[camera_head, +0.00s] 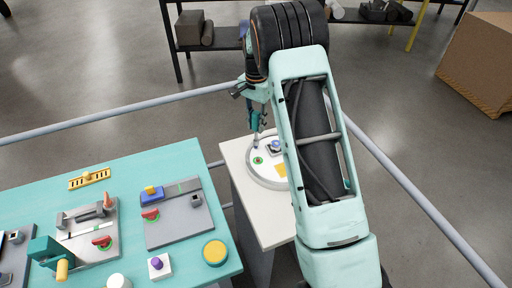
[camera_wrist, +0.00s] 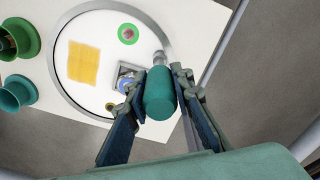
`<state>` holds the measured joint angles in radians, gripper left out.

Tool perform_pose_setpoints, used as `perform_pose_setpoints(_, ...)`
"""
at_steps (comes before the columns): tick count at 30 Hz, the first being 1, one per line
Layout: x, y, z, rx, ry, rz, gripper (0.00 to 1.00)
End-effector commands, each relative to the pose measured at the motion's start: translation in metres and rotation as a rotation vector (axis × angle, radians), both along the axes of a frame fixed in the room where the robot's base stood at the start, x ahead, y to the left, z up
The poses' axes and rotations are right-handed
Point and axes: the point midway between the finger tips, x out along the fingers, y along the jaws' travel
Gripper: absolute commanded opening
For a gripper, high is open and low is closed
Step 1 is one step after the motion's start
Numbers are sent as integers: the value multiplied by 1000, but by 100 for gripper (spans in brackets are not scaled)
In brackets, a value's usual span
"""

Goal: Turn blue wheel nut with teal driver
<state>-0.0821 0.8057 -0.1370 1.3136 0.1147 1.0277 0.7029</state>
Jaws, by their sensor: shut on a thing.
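My gripper (camera_wrist: 155,98) is shut on the teal driver (camera_wrist: 160,92), gripping its handle between both fingers. The driver's short grey shaft (camera_wrist: 160,57) points away over the round white plate (camera_wrist: 88,88). On that plate a small grey block carries a blue round part (camera_wrist: 126,77), which looks like the blue wheel nut; my left finger stands close to it in the wrist view. The driver tip appears beside the nut, apart from it. In the head view my gripper (camera_head: 256,122) hangs over the plate's far left edge, and the plate (camera_head: 262,176) is partly hidden by my arm.
A green disc with a red centre (camera_wrist: 128,34) and a yellow square (camera_wrist: 84,64) lie on the plate. A teal bench (camera_head: 120,235) with fixtures is left of the white table (camera_head: 234,158). Grey rails run around.

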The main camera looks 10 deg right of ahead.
Motion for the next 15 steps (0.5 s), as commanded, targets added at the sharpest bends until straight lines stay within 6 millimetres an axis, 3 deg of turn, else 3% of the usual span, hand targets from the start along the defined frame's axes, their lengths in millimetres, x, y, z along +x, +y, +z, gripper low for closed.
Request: perform_pose_setpoints(15,0,0,-4,0,0,31,0)
